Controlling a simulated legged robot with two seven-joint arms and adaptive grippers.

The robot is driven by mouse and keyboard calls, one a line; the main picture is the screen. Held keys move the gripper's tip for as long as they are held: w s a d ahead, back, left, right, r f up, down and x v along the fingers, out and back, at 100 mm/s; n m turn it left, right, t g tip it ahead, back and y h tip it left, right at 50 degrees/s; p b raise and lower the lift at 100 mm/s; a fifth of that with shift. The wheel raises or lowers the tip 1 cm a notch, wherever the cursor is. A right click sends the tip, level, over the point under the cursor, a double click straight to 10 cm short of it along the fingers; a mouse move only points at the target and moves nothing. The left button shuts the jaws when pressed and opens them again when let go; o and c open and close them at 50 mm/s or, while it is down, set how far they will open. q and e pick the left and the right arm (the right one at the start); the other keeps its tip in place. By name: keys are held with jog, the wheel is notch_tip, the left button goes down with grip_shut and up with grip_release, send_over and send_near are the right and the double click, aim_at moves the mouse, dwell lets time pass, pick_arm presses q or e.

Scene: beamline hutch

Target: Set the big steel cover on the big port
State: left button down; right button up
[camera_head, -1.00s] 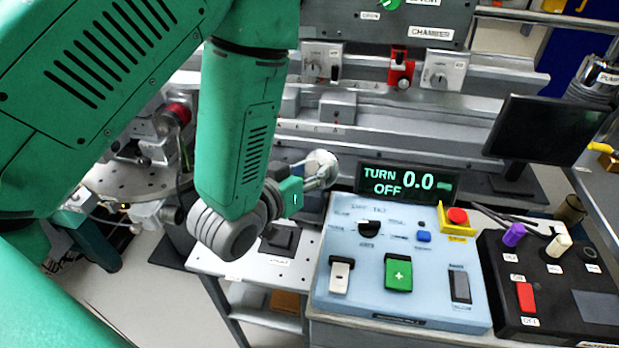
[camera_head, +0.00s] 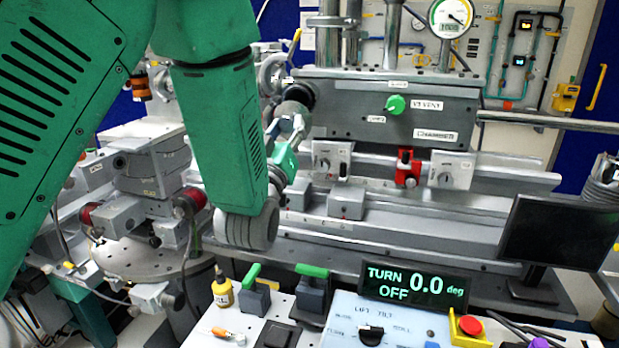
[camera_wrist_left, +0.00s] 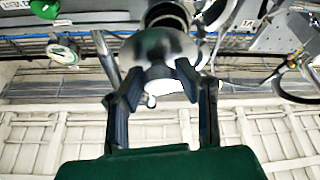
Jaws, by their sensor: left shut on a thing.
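My left gripper (camera_head: 287,138) is raised at the left end of the grey chamber (camera_head: 390,110). In the left wrist view, its two dark fingers (camera_wrist_left: 162,82) are shut on the pale knob of the big steel cover (camera_wrist_left: 160,48), a shiny round disc. The cover also shows small in the head view (camera_head: 293,108), just beyond the fingertips. A dark round port (camera_head: 299,92), probably the big port, is close to the cover at the chamber's left end; it also shows behind the cover in the left wrist view (camera_wrist_left: 166,16). I cannot tell whether they touch. My right gripper is out of view.
A round gauge (camera_head: 450,17) and upright pipes stand above the chamber. Rails with a red clamp (camera_head: 407,170) run below it. A control panel with a display (camera_head: 413,283), a yellow bottle (camera_head: 222,290) and green-handled blocks are nearer. A monitor (camera_head: 556,232) is at right.

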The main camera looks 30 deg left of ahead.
aim_at(283, 112)
pick_arm(q)
jog(key=shift+s+a+r+n+y, duration=0.15)
jog(key=shift+s+a+r+y, duration=0.15)
jog(key=shift+r, duration=0.25)
jog(key=shift+s+a+r+n+y, duration=0.15)
jog(key=shift+r+y, duration=0.25)
jog(key=shift+r, duration=0.15)
jog(key=shift+a, duration=0.15)
jog(key=shift+w+a, duration=0.25)
jog(key=shift+w, duration=0.5)
jog(key=shift+w+a, duration=0.25)
jog(key=shift+w, duration=0.45)
jog(key=shift+w+a+p, duration=0.2)
jog(key=shift+w+p, duration=0.05)
jog(key=shift+w, duration=0.65)
jog(key=shift+w+a+p, duration=0.15)
jog(key=shift+w+p, duration=0.1)
jog(key=shift+w, duration=0.65)
jog(key=shift+w+a, duration=0.1)
jog(key=shift+w, duration=0.35)
jog(key=c, duration=1.1)
grip_release()
jog(key=shift+c, duration=0.2)
